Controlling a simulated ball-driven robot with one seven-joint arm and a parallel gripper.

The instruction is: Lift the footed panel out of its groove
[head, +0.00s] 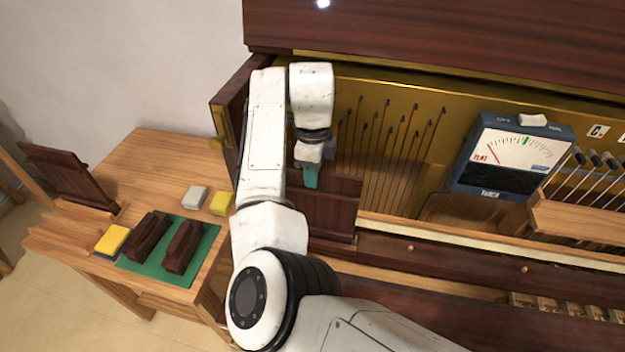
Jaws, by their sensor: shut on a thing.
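A dark reddish-brown wooden panel (330,207) stands upright at the left end of the open piano front, before the strings. My gripper (311,178), with teal fingers, comes down from above and is shut on this panel's top edge. My arm covers the panel's left part. Its lower edge meets the piano's ledge; its feet and any groove under it are not visible, so I cannot tell how it is seated.
A blue tuning meter (512,155) stands at the right against the strings. On the left, a wooden table (155,165) holds another dark panel (70,178) leaning upright, a green mat (203,250) with two dark blocks, and yellow and grey sponges. The piano's side wall (231,108) stands close left of my arm.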

